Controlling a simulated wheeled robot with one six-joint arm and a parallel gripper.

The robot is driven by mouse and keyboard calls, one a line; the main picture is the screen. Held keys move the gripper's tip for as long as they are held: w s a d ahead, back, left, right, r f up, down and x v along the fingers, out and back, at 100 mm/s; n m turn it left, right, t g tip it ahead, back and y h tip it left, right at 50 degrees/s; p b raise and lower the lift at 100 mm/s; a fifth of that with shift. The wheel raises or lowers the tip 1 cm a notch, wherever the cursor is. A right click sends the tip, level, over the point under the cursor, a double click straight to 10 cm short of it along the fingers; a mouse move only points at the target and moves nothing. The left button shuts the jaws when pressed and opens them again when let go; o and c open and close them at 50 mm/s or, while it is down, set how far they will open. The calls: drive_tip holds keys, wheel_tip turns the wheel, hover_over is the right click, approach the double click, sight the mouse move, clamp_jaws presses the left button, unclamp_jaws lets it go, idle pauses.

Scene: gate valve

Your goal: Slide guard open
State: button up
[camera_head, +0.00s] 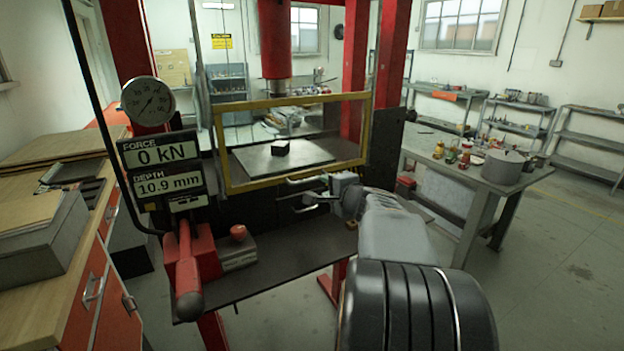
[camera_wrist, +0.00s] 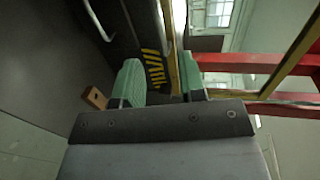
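The guard (camera_head: 220,150) is a yellow-framed clear panel standing across the front of the red press. Behind it a small dark block (camera_head: 281,148) sits on the press plate (camera_head: 310,158). A pale metal handle (camera_head: 300,181) shows at the guard's lower edge. My gripper (camera_head: 328,190) is at the handle's right end in the head view; whether they touch is unclear. In the wrist view my gripper (camera_wrist: 160,80) has its two green-padded fingers apart, with a black-and-yellow striped strip seen beyond the gap. Nothing is visibly held. A metal bar (camera_wrist: 97,20) lies left of the fingers.
The gauge (camera_head: 148,101) and display (camera_head: 160,168) are left of the guard, reading 0 kN and 10.9 mm. A red-handled lever (camera_head: 187,260) stands on the front shelf below. A bench (camera_head: 500,178) with a pot is right. Floor at lower right is clear.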

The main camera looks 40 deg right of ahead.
sight(313, 180)
drive_tip(key=p+x, duration=0.1)
drive_tip(key=x, duration=0.9)
drive_tip(key=shift+a+p, duration=0.1)
drive_tip(key=shift+p, duration=0.2)
drive_tip(key=shift+c, duration=0.4)
clamp_jaws()
